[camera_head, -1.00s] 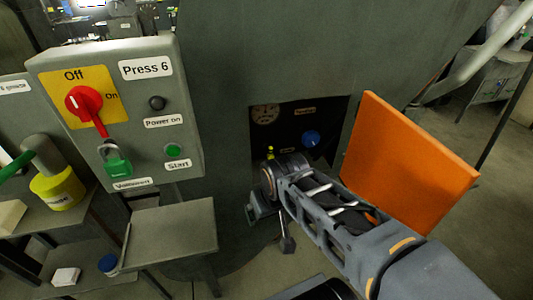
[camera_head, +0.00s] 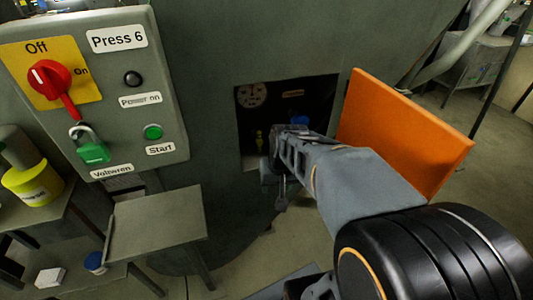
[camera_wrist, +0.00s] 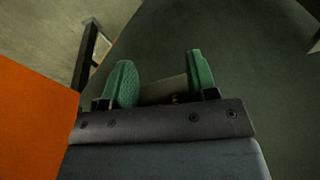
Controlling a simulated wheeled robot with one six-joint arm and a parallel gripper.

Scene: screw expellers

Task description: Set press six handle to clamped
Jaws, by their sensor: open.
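The Press 6 body (camera_head: 205,75) has a dark recess with a gauge (camera_head: 252,95), a blue knob (camera_head: 300,120) and a small yellow part (camera_head: 259,141).
An orange door (camera_head: 400,135) stands open right of the recess, close to my arm. The Press 6 control box (camera_head: 165,85), with a red switch (camera_head: 50,80) and green padlock (camera_head: 92,150), is at left. A grey stand (camera_head: 155,225) is below it.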

